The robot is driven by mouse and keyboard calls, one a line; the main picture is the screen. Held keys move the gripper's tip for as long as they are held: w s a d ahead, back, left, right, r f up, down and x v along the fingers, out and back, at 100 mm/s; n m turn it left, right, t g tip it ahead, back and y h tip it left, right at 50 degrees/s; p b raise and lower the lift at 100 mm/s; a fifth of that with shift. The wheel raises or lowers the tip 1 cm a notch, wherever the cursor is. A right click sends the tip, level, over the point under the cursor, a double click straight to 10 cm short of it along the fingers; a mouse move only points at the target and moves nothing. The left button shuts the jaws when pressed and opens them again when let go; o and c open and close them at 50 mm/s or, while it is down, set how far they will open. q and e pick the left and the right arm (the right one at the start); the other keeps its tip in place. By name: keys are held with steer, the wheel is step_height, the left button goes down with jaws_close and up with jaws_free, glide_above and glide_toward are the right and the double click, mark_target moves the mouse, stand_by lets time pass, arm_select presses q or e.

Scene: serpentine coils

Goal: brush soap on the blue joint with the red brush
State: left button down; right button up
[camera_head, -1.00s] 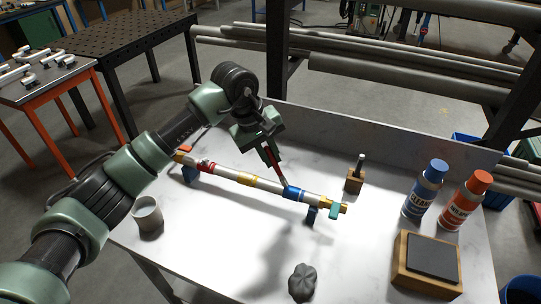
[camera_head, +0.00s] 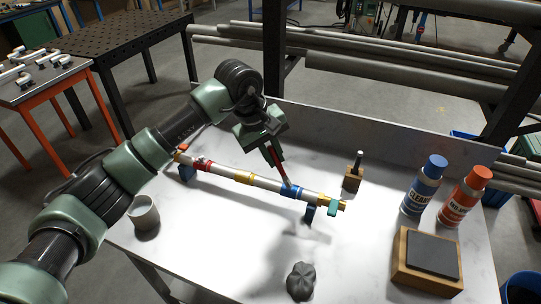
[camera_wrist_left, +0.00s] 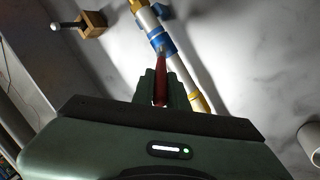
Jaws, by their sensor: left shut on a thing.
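A pipe (camera_head: 229,174) with coloured joints lies across small blue supports on the white table. The blue joint (camera_head: 290,191) is near its right end; it also shows in the left wrist view (camera_wrist_left: 161,41). My left gripper (camera_head: 271,149) is shut on the red brush (camera_head: 277,160), whose tip points down at the blue joint. In the left wrist view the red brush (camera_wrist_left: 160,88) reaches up to the joint; its tip looks to be touching or very close, I cannot tell which. The brush's upper part is hidden in the fingers. My right gripper is not in view.
A grey cup (camera_head: 145,215) stands left of the pipe. A wooden block with a peg (camera_head: 353,180), a blue-capped can (camera_head: 421,190), an orange-capped can (camera_head: 463,198) and a wooden-framed dark pad (camera_head: 431,255) stand at right. A dark lumpy object (camera_head: 301,281) lies in front.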

arm_select(q)
steer(key=shift+s+d+b, duration=0.15)
steer(key=shift+d+b, duration=0.4)
steer(key=shift+b, duration=0.8)
steer(key=shift+w+a+b, duration=0.25)
steer(key=shift+a+b, duration=0.15)
steer(key=shift+a, duration=0.4)
